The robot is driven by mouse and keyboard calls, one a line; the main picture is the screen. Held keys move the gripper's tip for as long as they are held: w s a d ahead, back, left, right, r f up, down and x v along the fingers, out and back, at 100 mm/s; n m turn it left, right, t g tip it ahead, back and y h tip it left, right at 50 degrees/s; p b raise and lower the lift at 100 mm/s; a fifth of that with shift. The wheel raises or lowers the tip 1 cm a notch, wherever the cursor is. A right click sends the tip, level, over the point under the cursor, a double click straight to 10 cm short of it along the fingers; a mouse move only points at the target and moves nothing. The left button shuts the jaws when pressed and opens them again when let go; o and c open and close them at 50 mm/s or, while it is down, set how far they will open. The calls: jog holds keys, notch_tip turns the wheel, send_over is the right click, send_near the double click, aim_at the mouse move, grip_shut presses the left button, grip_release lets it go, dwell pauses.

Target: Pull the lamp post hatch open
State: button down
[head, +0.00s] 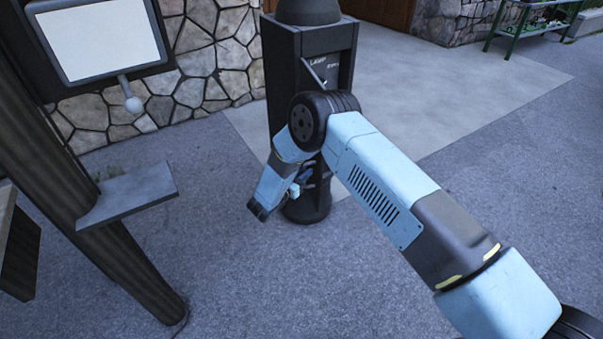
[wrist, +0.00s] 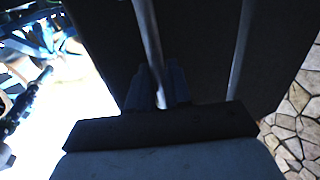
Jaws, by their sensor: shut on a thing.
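The dark lamp post (head: 283,75) stands upright in the upper middle of the head view, with white lettering on its front. My arm hides much of its middle and lower front. In the wrist view a dark panel (wrist: 200,50), which looks like the hatch, fills the middle. A thin grey bar (wrist: 148,35), seemingly its handle, runs down the panel to my gripper (wrist: 158,92), whose fingers are shut on it. A second grey bar (wrist: 241,45) stands to the right, clear of the fingers. I cannot tell how far the hatch stands open.
A dark slanted post with a grey shelf (head: 130,192) and a white-faced board (head: 100,40) stand at the left. A stone wall (head: 205,60) lies behind. Pavement is clear right of the lamp post. A green rack (head: 530,20) stands far right. The wrist view's left side is overexposed.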

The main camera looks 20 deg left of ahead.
jog(key=shift+w+r, duration=0.35)
jog(key=shift+w, duration=0.1)
jog(key=c, duration=1.3)
grip_release()
jog(key=shift+f, duration=0.15)
jog(key=shift+o, duration=0.5)
jog(key=shift+s+f, duration=0.1)
jog(key=shift+s, duration=0.1)
jog(key=v, duration=1.3)
jog(key=shift+s+a, duration=0.15)
jog(key=shift+s, duration=0.1)
